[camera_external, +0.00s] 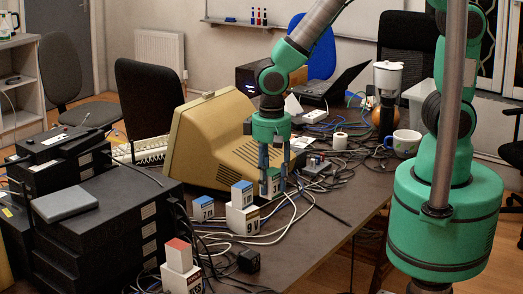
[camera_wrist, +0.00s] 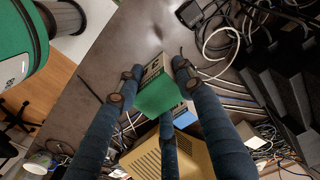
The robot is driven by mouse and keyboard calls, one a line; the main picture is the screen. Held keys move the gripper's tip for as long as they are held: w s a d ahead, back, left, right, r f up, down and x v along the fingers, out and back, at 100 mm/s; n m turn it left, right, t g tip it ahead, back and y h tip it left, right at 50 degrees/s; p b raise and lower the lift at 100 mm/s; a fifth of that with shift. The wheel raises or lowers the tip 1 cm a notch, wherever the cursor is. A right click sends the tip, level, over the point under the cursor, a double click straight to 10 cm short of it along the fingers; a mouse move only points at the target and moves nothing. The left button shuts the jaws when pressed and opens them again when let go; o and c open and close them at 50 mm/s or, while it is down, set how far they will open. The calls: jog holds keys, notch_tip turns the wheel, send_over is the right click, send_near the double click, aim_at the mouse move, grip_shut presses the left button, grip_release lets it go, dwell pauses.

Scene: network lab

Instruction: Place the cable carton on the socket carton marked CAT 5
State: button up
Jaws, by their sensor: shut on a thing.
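My gripper (camera_external: 272,167) points down beside the beige monitor and is shut on a small carton with a green top and white printed side (camera_external: 272,184). In the wrist view the green-topped carton (camera_wrist: 158,95) sits between my fingers (camera_wrist: 155,88). I cannot tell whether it touches the table. To its left, a white carton with a large dark mark (camera_external: 243,219) carries a small blue-topped carton (camera_external: 242,195). Another white carton (camera_external: 181,279), nearer the front, carries a small red-topped carton (camera_external: 179,255). I cannot read CAT 5 on any carton.
A loose blue-topped carton (camera_external: 203,208) stands left of the white carton. The beige monitor (camera_external: 215,140) is close behind my gripper. Black stacked boxes (camera_external: 100,225) fill the left. Cables (camera_external: 290,215) lie around the cartons. The table's right front (camera_external: 335,225) is mostly clear.

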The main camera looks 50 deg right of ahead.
jog(key=w+r+p, duration=0.2)
jog(key=w+p, duration=0.4)
jog(key=w, duration=1.8)
jog(key=w+d+f+p, duration=0.2)
jog(key=w+d+p, duration=0.15)
jog(key=w, duration=0.75)
jog(key=shift+n, duration=0.3)
jog(key=f, duration=0.4)
jog(key=shift+s+f+b, duration=0.25)
jog(key=shift+f+b, duration=0.05)
jog(key=shift+f, duration=0.1)
jog(key=shift+w, duration=0.1)
jog(key=w+a, duration=0.2)
jog(key=w, duration=0.3)
jog(key=w+a+f, duration=0.1)
jog(key=w+a, duration=0.1)
jog(key=w, duration=0.3)
jog(key=w+a, duration=0.2)
jog(key=w, duration=0.2)
jog(key=shift+w+f, duration=0.25)
jog(key=shift+w, duration=0.15)
jog(key=shift+f, duration=1.75)
